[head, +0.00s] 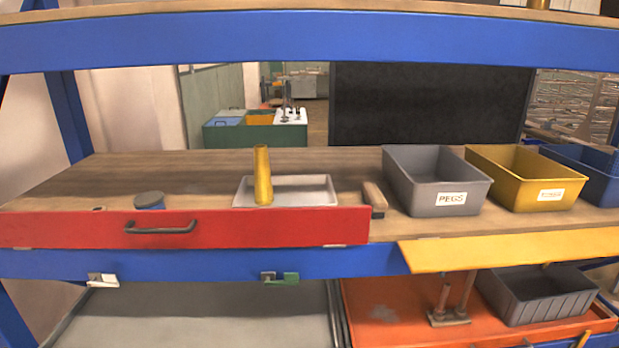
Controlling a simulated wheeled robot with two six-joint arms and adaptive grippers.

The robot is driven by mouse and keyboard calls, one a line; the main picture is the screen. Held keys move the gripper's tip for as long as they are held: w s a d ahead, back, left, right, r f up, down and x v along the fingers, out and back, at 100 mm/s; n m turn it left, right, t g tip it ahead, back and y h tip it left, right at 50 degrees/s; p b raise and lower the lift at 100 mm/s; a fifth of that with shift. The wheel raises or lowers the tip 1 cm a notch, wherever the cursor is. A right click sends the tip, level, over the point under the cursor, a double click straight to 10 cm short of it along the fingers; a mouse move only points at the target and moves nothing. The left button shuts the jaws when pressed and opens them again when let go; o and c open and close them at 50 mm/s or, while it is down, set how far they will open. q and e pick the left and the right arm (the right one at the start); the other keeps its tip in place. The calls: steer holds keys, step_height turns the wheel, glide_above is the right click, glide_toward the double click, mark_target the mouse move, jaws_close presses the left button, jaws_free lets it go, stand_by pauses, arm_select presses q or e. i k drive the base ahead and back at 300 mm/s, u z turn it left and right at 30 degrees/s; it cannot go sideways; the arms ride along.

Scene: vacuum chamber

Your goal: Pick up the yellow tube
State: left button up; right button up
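The yellow tube (262,176) stands upright in the middle of the head view. Its lower end is in front of or in a shallow white tray (318,190) on the wooden shelf; I cannot tell exactly where it rests. Its lowest part ends close to the top edge of the red front panel. Neither my left nor my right gripper shows in the head view.
A grey bin marked PEGS (437,198), a yellow bin (527,196) and a blue bin (590,185) stand at right. A blue-grey round item (149,201) and a wooden block (374,196) flank the tray. A red panel (200,229) fronts the shelf; a blue beam (300,40) crosses above.

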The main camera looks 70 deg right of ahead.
mark_target(264, 195)
steer(key=z, duration=2.65)
